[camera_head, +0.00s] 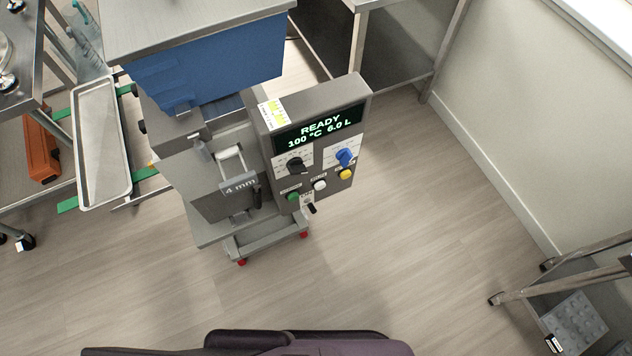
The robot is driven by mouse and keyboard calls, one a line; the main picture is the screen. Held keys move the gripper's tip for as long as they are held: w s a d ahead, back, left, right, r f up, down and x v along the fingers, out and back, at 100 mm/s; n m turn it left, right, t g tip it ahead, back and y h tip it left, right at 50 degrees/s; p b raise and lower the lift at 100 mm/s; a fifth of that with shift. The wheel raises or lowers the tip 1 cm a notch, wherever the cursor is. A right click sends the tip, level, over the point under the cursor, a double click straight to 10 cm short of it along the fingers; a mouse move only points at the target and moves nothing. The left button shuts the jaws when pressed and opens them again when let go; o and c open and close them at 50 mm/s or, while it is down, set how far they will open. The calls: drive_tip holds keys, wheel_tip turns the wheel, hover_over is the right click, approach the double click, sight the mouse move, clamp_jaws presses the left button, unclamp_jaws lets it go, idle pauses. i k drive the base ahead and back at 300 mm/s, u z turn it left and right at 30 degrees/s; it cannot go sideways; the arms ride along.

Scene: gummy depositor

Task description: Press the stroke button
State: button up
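The depositor's control panel (327,142) stands in the middle of the view, with a lit display (320,128) reading "READY 100 °C 6.0 L". Below it are a black knob (296,165) and a blue knob (345,157). Under the knobs sit a green button (292,196), a white button (320,185) and a yellow button (345,174). Their labels are too small to read, so I cannot tell which is the stroke button. A black switch (310,208) is below them. My gripper is not in view, and nothing covers the buttons.
A long metal tray (100,145) and an orange object (40,148) are at left. A steel table (405,40) stands behind, and a low rack (575,300) at lower right. The floor (420,230) right of the depositor is clear.

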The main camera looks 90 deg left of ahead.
sight(292, 196)
drive_tip(key=z, duration=0.05)
drive_tip(key=i, duration=0.8)
drive_tip(key=u, duration=0.7)
drive_tip(key=k, duration=0.3)
drive_tip(key=u, duration=1.85)
